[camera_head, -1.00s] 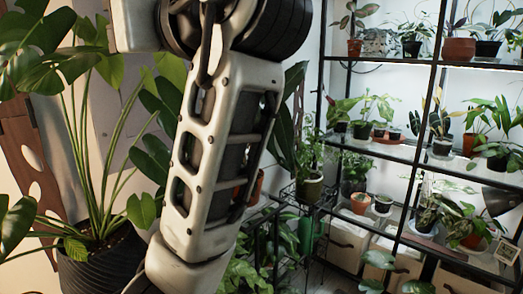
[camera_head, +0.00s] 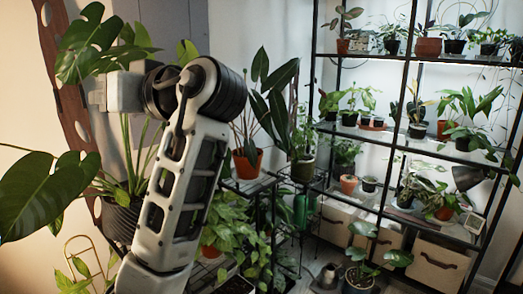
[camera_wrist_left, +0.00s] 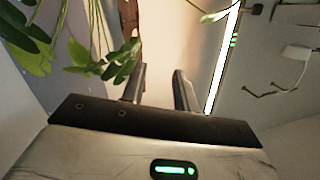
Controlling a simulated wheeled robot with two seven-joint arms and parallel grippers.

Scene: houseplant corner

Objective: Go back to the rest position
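My left gripper (camera_wrist_left: 160,82) shows in the left wrist view with its two fingers apart and nothing between them. Monstera leaves (camera_wrist_left: 118,62) hang close beside its left finger; I cannot tell whether they touch. In the head view my left arm rises from the bottom left and bends at a black joint, in front of a large monstera (camera_head: 45,190) and its dark ribbed pot (camera_head: 118,220). The left gripper's fingers cannot be made out there. My right gripper is in neither view.
A black shelf rack (camera_head: 395,148) full of potted plants stands on the right. Fabric storage boxes (camera_head: 440,266) sit on its bottom level. A plant in an orange pot (camera_head: 248,163) stands on a dark stand behind my arm. A potted plant (camera_head: 362,272) stands on the floor.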

